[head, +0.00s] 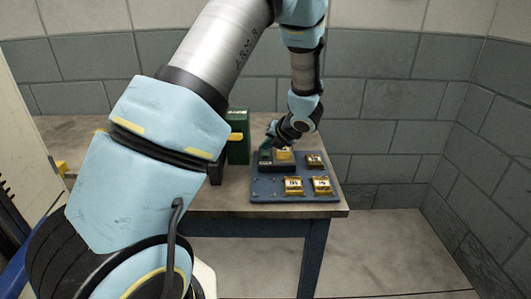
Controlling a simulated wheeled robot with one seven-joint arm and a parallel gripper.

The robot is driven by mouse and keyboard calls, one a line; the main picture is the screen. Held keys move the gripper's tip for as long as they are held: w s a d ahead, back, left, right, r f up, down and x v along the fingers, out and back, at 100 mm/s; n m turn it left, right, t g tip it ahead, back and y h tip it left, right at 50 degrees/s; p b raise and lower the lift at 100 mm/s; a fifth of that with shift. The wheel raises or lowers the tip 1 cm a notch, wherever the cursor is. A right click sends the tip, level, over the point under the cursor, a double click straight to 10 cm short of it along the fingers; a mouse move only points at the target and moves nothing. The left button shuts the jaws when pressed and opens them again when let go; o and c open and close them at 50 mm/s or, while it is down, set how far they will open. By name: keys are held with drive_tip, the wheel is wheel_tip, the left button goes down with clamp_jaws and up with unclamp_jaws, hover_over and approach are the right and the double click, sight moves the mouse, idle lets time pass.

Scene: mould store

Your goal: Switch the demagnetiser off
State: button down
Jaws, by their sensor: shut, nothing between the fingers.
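My gripper (267,146) is shut and empty. It points down over the back left part of a blue tray on the table. A taller green box (238,137) stands just left of the gripper. I cannot tell which of these is the demagnetiser, and no switch can be made out at this size.
The tray lies near the right end of the table (210,203). My arm hides much of the table's left part. A grey block wall stands behind.

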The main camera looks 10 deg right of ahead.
wheel_tip(320, 180, up, 5)
drive_tip(key=p, duration=0.3)
drive_tip(key=shift+r, duration=0.2)
drive_tip(key=shift+s, duration=0.1)
